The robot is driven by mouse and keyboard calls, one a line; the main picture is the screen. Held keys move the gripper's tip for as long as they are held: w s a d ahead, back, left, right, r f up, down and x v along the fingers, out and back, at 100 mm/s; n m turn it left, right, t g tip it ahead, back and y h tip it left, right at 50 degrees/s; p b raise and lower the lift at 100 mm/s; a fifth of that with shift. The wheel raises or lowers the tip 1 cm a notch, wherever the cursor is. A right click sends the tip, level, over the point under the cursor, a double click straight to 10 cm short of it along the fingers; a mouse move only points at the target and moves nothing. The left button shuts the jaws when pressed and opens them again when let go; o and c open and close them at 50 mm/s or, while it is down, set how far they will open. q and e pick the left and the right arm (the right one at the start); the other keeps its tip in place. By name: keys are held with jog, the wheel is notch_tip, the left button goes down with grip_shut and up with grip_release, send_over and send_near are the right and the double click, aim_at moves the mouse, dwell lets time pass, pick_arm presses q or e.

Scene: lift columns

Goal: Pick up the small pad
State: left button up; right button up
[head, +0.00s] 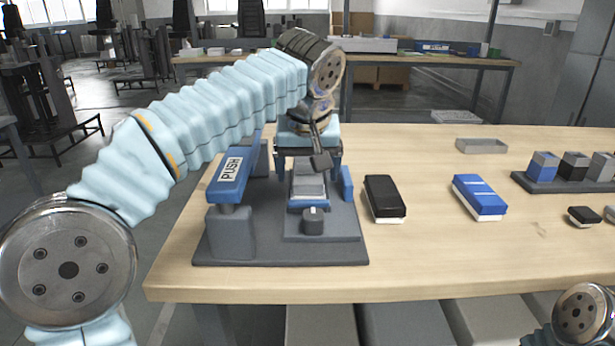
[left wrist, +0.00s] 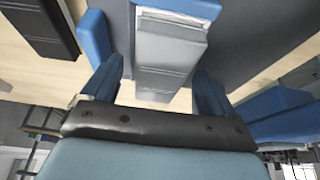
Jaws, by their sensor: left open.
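My left gripper (head: 308,163) is open above the grey press fixture, pointing down. In the left wrist view its two blue fingers (left wrist: 155,84) stand on either side of a grey block (left wrist: 170,52) with a white layer; I cannot tell whether they touch it. This block sits in the fixture in the head view (head: 308,184). A small black pad (head: 583,215) with a pale underside lies at the right of the table. Larger black (head: 384,196) and blue (head: 478,196) pads lie right of the fixture. My right gripper is out of view.
The fixture's dark base (head: 270,248) carries a blue lever marked PUSH (head: 231,172), left of my gripper. A dark rack (head: 565,183) of several blocks and a grey tray (head: 482,146) stand at the right.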

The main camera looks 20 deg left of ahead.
aim_at(308, 166)
pick_arm(q)
jog(key=shift+f, duration=0.25)
dwell(0.5)
jog(key=c, duration=1.3)
jog(key=shift+o, duration=0.2)
jog(key=shift+r, duration=0.1)
jog(key=shift+w+r, duration=0.1)
jog(key=shift+r, duration=0.5)
jog(key=shift+c, duration=0.6)
jog(key=r, duration=0.2)
jog(key=shift+s+r, duration=0.2)
jog(key=shift+r, duration=0.2)
jog(key=s+r, duration=0.2)
jog(key=r, duration=0.1)
jog(key=s+d+r, duration=0.1)
jog(key=s+r, duration=0.2)
jog(key=shift+d, duration=0.1)
jog(key=s+r, duration=0.1)
jog(key=s, duration=0.2)
jog(key=s+d+r, duration=0.1)
jog(key=s, duration=0.1)
jog(key=s+r, duration=0.1)
jog(key=s, duration=0.2)
jog(key=shift+s+d+r, duration=0.15)
jog(key=shift+s+d, duration=0.1)
jog(key=shift+s, duration=0.05)
